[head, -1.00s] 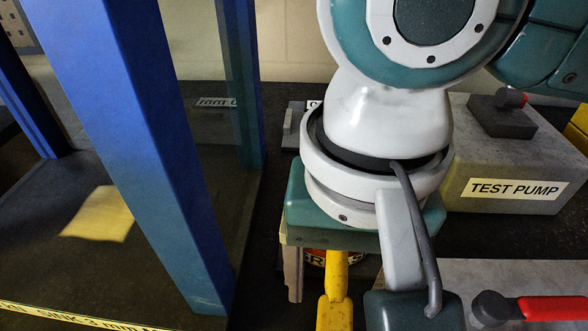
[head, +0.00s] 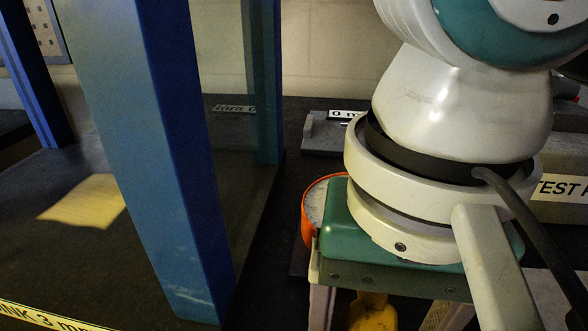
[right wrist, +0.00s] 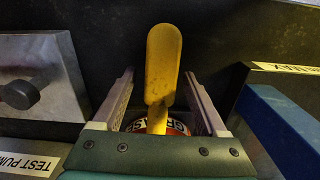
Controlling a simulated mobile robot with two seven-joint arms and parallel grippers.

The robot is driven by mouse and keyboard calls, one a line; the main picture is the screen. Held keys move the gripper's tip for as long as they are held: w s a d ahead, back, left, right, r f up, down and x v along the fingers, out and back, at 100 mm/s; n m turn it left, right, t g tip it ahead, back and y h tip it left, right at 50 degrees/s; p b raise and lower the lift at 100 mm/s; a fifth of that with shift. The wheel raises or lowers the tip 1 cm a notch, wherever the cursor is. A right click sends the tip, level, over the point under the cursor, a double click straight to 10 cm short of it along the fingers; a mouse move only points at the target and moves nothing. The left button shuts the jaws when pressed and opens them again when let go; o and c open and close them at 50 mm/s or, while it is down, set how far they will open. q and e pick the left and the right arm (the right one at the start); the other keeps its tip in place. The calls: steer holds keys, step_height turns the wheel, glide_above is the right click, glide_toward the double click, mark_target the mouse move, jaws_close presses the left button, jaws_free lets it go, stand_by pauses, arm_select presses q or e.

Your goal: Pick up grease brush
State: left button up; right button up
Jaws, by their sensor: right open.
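The grease brush shows as a yellow paddle-shaped handle (right wrist: 164,65) in the right wrist view. Its lower end meets a round pot with a lettered label (right wrist: 172,127), partly hidden behind my palm. My right gripper (right wrist: 158,74) is open, with one finger on each side of the handle and a gap on both sides. In the head view, the yellow handle (head: 372,313) shows below my green palm, cut by the bottom edge. The pot's orange rim (head: 308,205) shows left of the palm. The right fingertips are out of the head view. My left gripper is not in view.
A blue frame post (head: 180,160) stands left of my right gripper. A grey block labelled TEST PUMP (right wrist: 40,75) is at the left in the wrist view. A low grey plate (head: 325,135) lies behind the pot. A yellow patch (head: 85,200) lies on the dark surface at far left.

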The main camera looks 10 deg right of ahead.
jaws_close()
stand_by(0.5)
